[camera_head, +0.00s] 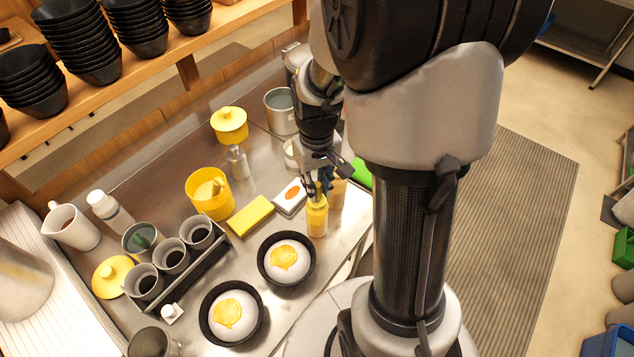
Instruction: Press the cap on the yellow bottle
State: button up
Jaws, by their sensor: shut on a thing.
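The yellow bottle (317,219) stands upright on the steel counter, just right of the black bowls. My gripper (318,189) points down directly over its top, with its fingers closed around the bottle's cap area. The cap is mostly hidden between the fingers, and I cannot tell how far it sits on the neck. A second, paler yellow bottle (338,194) stands close behind and to the right, partly hidden by my gripper.
Two black bowls (264,262) with white and yellow contents stand left of the bottle. A green item (361,172) lies right of my gripper. The counter's front edge is close.

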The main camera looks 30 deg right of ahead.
jog(key=shift+f, duration=0.35)
jog(key=shift+f+b, duration=0.2)
jog(key=shift+b, duration=0.1)
jog(key=o, duration=0.8)
jog(key=shift+c, duration=0.2)
jog(key=shift+o, duration=0.3)
jog(key=o, duration=0.4)
jog(key=shift+r, duration=0.15)
